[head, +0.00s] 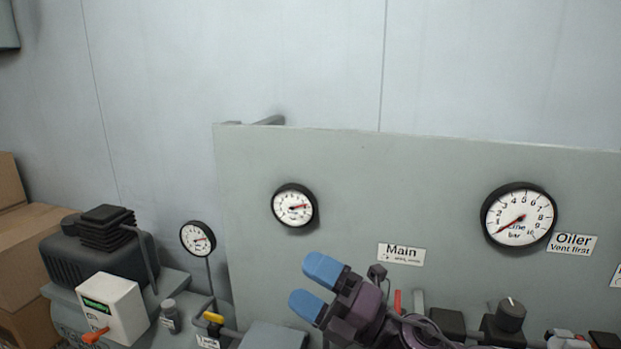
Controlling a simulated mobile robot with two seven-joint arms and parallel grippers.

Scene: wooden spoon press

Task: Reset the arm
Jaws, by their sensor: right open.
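My right gripper (316,285) shows at the lower middle of the head view, with blue fingertips and a dark purple body. Its two fingers are apart and nothing is between them. It points up and left, in front of the grey panel (400,180), below and left of the "Main" label (401,254). Whether it touches the panel cannot be told. My left gripper is not in the view.
The panel carries a small gauge (294,205) and a large gauge (518,217) beside the "Oiler" label (572,244). A black knob (510,315) sits low right. At left are a compressor (100,250), a white box (111,308), a yellow-handled valve (213,318) and cardboard boxes (28,255).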

